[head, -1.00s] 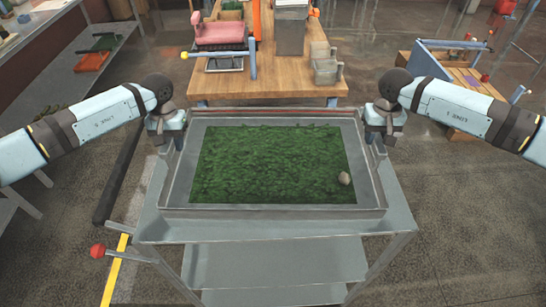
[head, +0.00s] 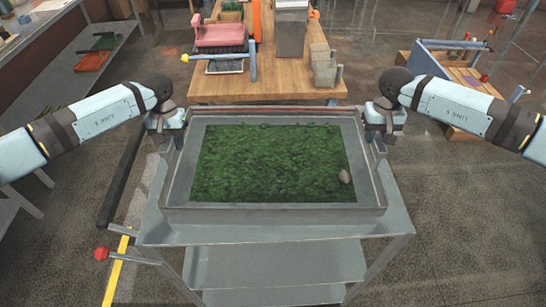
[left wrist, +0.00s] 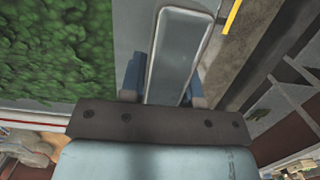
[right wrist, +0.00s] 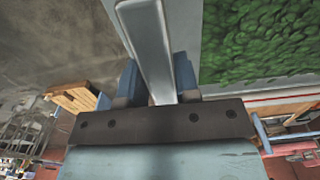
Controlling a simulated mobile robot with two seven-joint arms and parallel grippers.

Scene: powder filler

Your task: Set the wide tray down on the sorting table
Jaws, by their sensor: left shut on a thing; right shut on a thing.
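The wide tray (head: 270,211) is a grey metal tray filled with green leafy material, with a small pale lump (head: 345,176) near its right front corner. It is level above a grey metal table with a lower shelf (head: 275,265); I cannot tell whether it touches the tabletop (head: 155,228). My left gripper (head: 168,140) is shut on the tray's left side; the left wrist view shows its blue fingers on either side of the grey handle (left wrist: 180,55). My right gripper (head: 383,138) is shut on the right side, its fingers around the other handle (right wrist: 148,45).
A wooden bench (head: 285,80) with a pink scale-like device (head: 221,34) and grey bins (head: 324,68) stands behind the tray. A wooden crate with a blue frame (head: 462,75) is at the back right. A red knob (head: 101,254) sticks out at the front left.

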